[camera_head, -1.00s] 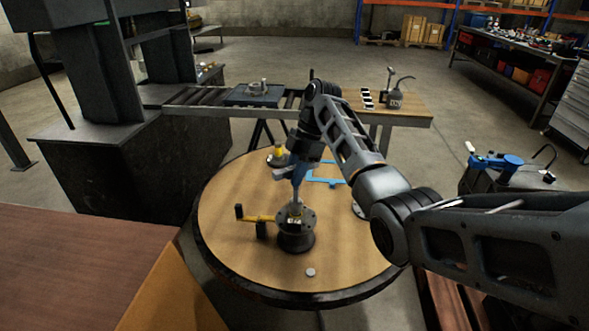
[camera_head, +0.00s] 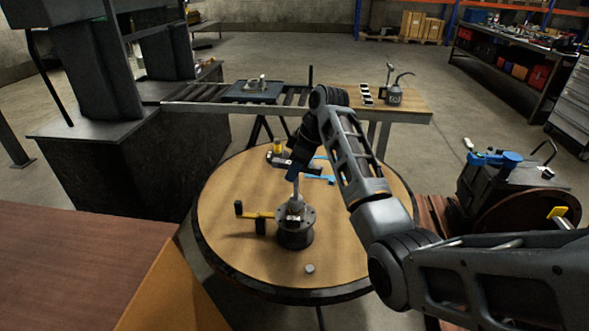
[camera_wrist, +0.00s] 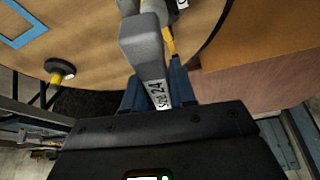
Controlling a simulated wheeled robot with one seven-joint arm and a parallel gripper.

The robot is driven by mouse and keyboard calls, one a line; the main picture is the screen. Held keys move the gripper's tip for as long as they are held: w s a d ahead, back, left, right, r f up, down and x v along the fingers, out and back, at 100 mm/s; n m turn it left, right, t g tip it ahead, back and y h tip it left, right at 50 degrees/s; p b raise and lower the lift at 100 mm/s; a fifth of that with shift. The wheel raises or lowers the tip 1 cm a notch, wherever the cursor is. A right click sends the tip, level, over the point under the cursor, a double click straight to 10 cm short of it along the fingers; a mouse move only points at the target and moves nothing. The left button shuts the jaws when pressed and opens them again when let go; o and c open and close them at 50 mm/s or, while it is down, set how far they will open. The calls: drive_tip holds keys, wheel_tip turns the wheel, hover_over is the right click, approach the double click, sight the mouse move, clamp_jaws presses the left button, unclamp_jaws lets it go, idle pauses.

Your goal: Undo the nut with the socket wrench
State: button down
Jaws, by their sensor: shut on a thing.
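My gripper (camera_head: 297,172) is shut on the grey socket wrench (camera_head: 296,189) above the round table. In the wrist camera view, the wrench (camera_wrist: 142,42), with a "24" label, runs up from between the blue fingers (camera_wrist: 160,90). Its shaft stands over the dark flanged fixture (camera_head: 296,232) and reaches down to its top. The nut is hidden or too small to make out, so I cannot tell how the socket sits on it. A yellow bar with black ends (camera_head: 257,215) sticks out left from the fixture.
The round wooden table (camera_head: 235,262) carries a small grey disc (camera_head: 310,268) in front. A yellow-topped part (camera_head: 276,152) and a blue frame (camera_head: 322,179) lie behind my gripper. A roller conveyor with a tray (camera_head: 253,90) is further back. The table's front left is clear.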

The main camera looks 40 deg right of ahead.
drive_tip(key=m+h, duration=0.1)
drive_tip(key=m, duration=0.2)
drive_tip(key=m+h, duration=0.1)
drive_tip(key=m, duration=0.2)
drive_tip(key=shift+t, duration=0.3)
drive_tip(key=m+h, duration=0.2)
drive_tip(key=m, duration=0.3)
drive_tip(key=shift+w+d+m, duration=0.1)
drive_tip(key=shift+d+m, duration=0.05)
drive_tip(key=shift+m, duration=0.25)
drive_tip(key=m+g+h, duration=0.1)
drive_tip(key=m, duration=0.1)
drive_tip(key=m+g, duration=0.1)
drive_tip(key=m, duration=0.2)
drive_tip(key=shift+d+h, duration=0.1)
drive_tip(key=shift+h, duration=0.3)
drive_tip(key=shift+d+m+g+h, duration=0.15)
drive_tip(key=shift+m+g, duration=0.3)
drive_tip(key=shift+m, duration=0.85)
drive_tip(key=shift+a+m+g+h, duration=0.1)
drive_tip(key=shift+m+g+h, duration=0.25)
drive_tip(key=shift+m, duration=0.95)
drive_tip(key=shift+r, duration=0.1)
